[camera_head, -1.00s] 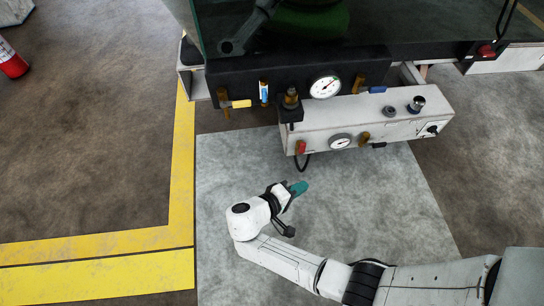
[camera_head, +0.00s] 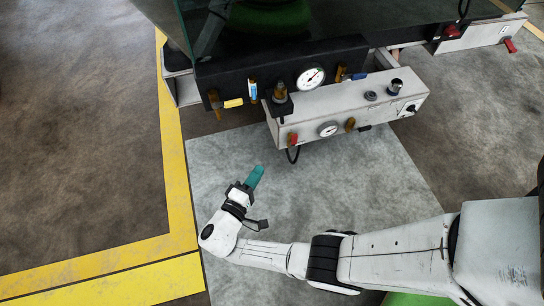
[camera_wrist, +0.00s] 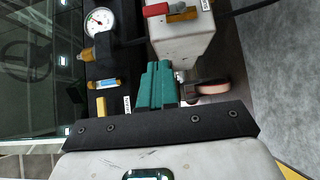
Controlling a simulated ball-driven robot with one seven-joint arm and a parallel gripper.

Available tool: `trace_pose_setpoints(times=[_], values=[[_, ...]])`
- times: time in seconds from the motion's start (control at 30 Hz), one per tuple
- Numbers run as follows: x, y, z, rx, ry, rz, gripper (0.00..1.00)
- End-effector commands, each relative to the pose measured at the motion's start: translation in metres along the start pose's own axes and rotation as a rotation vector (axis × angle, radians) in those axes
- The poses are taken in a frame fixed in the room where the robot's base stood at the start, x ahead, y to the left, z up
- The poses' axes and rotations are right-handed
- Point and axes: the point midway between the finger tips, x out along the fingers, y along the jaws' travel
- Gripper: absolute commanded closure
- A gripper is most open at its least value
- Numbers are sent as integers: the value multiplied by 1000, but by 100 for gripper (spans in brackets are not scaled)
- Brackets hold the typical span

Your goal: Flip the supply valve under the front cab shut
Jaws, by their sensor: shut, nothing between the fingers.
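Under the front edge of the dark-glazed cab (camera_head: 290,60) are several brass valves with coloured levers. A yellow lever (camera_head: 233,103) is at left, a blue one (camera_head: 358,76) at right. A red lever (camera_head: 292,138) and a black one (camera_head: 364,128) sit on the white box (camera_head: 350,105) below. Which is the supply valve I cannot tell; the labels are unreadable. My gripper (camera_head: 258,172), with teal fingers, is shut and empty, below the box and apart from every valve. The wrist view shows the fingers (camera_wrist: 157,72), the yellow lever (camera_wrist: 101,106) and the red lever (camera_wrist: 155,10).
A round gauge (camera_head: 311,78) is on the black panel, a smaller one (camera_head: 328,129) on the box. A blue-and-white cylinder (camera_head: 252,91) stands right of the yellow lever. The pale floor panel (camera_head: 330,190) is clear.

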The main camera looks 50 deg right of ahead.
Motion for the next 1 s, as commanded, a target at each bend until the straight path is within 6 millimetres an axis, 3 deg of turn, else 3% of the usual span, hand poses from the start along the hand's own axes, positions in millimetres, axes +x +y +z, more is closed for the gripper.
trace_pose_setpoints(times=[0.53, 0.7, 1.0], values=[[99, -1, 2, 1, -7, -1, 100], [114, -1, 20, -1, -5, -1, 100], [124, 0, 29, -1, -1, -1, 100]])
